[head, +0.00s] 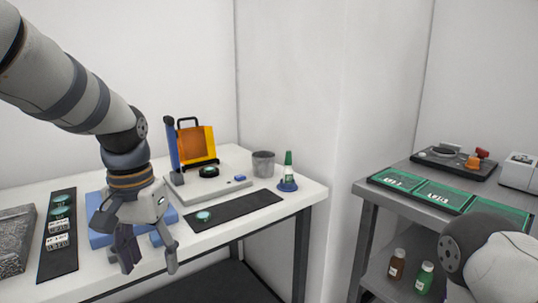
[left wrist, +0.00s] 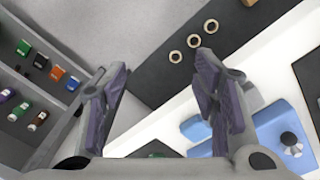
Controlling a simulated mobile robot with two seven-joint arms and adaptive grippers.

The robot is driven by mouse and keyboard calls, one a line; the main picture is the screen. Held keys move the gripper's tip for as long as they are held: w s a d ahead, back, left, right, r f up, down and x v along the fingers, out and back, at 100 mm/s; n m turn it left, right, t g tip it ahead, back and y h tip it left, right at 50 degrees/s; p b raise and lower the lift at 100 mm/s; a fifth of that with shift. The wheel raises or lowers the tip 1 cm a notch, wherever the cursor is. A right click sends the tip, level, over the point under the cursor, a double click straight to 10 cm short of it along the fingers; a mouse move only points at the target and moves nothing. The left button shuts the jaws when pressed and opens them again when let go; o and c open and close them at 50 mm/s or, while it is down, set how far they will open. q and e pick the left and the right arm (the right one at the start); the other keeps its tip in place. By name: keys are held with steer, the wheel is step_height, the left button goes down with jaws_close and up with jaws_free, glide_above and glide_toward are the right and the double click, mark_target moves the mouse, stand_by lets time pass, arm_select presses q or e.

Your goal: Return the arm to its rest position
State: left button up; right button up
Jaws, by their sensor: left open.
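My left gripper (head: 148,262) hangs over the front part of the white table, with its fingers pointing down and apart. In the left wrist view my left gripper (left wrist: 163,85) is open, with nothing between its fingers. A blue block-like fixture (head: 100,232) stands on the table behind the gripper and is partly hidden by it. It also shows in the left wrist view (left wrist: 268,128). Part of my other arm shows at the lower right of the head view, but its gripper is out of view.
The white table (head: 225,232) holds an orange-windowed instrument (head: 197,145), a grey cup (head: 263,163), a green-topped bottle (head: 288,172), and dark mats (head: 235,215). A grey side table (head: 395,192) carries green trays (head: 440,195); bottles (head: 397,265) stand on its lower shelf. A gap separates the tables.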

arm_select(q)
steer(key=s+f+g, duration=0.1)
steer(key=s+f, duration=0.2)
steer(key=f, duration=0.8)
steer(key=s+f, duration=0.4)
steer(key=f, duration=0.6)
steer(key=s+a+f+n, duration=0.1)
steer(key=s+f, duration=0.4)
steer(key=s, duration=0.7)
steer(key=s+a+f, duration=0.1)
steer(key=s+f, duration=0.4)
steer(key=s, duration=0.7)
steer(key=shift+s+a+n, duration=0.2)
steer(key=shift+n, duration=0.2)
arm_select(e)
steer(key=shift+w+a+f, duration=0.1)
steer(key=shift+w, duration=0.7)
arm_select(q)
steer(key=shift+f, duration=0.1)
